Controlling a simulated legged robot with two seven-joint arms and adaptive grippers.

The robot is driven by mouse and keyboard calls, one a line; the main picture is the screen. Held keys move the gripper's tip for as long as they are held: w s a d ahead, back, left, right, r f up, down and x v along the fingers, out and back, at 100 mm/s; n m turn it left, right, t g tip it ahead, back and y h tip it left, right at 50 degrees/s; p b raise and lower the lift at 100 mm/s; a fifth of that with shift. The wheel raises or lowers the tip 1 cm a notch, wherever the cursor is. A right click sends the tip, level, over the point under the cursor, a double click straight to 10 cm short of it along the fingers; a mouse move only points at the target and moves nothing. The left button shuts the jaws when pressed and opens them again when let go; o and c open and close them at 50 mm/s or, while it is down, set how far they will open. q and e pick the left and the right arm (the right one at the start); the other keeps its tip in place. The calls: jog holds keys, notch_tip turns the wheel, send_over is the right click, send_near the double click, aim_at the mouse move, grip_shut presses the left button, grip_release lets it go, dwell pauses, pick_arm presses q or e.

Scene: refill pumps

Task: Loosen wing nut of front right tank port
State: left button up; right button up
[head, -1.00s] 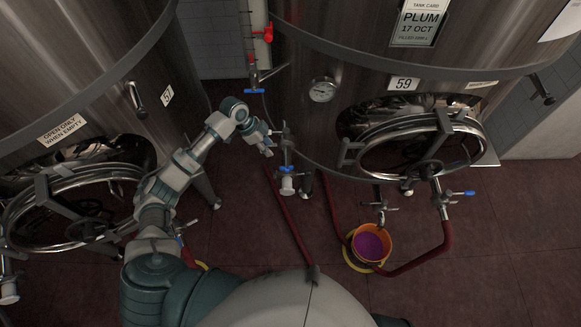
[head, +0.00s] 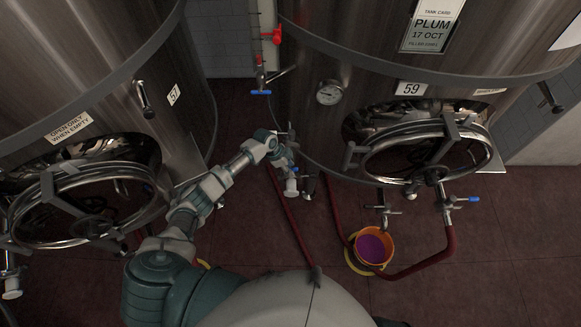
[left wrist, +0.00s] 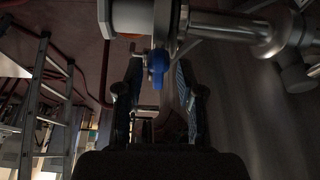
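Tank 59 (head: 300,120), labelled PLUM, stands at the right in the head view. At its lower left a port (head: 291,188) with a pale cap points down. My left gripper (head: 287,163) is at this port and covers much of it. In the left wrist view my left gripper (left wrist: 158,75) is open, one finger on each side of a blue handle (left wrist: 157,62). A steel pipe (left wrist: 225,24) and a clamp joint (left wrist: 180,25) lie just beyond the fingertips. I cannot clearly make out the wing nut. My right gripper is not in view.
A round manway door (head: 425,150) sits on tank 59. Below it an orange bucket (head: 374,262) with purple liquid stands by a red hose (head: 420,260). Tank 57 (head: 90,60) is at the left. A ladder (left wrist: 40,100) shows in the left wrist view.

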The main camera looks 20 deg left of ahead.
pick_arm(q)
jog(key=shift+a, duration=0.35)
jog(key=shift+c, duration=0.5)
jog(key=c, duration=0.4)
jog(key=shift+d, duration=0.15)
grip_shut()
jog(key=shift+d+r, duration=0.15)
jog(key=shift+d, duration=0.25)
jog(key=shift+w+d, duration=0.1)
jog(key=shift+d, duration=0.05)
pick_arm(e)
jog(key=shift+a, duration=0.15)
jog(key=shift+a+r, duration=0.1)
